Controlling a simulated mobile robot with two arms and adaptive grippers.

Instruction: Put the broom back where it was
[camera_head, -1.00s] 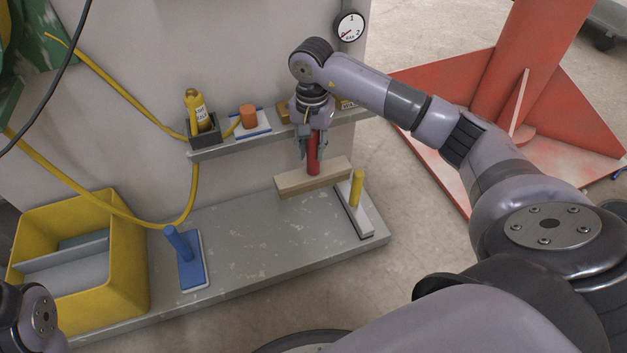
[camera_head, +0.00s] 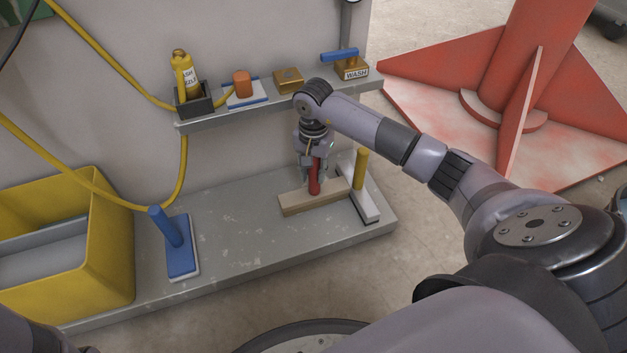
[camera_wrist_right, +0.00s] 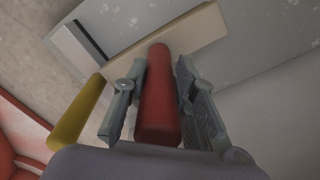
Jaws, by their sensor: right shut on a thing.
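The broom has a pale wooden head (camera_head: 300,203) and an upright red handle (camera_head: 315,178). My right gripper (camera_head: 314,172) is shut on the red handle, which also shows between its fingers in the right wrist view (camera_wrist_right: 158,100). The broom head is at or just above the grey lower ledge (camera_head: 240,235); I cannot tell whether it touches. Its right end is close to a white-based tool with a yellow handle (camera_head: 361,170). That yellow handle shows at the left in the wrist view (camera_wrist_right: 77,112). My left gripper is out of view.
A blue brush (camera_head: 181,250) stands on the ledge, right of a yellow bin (camera_head: 105,260). A yellow hose (camera_head: 90,185) hangs left. The ledge between blue brush and broom is clear.

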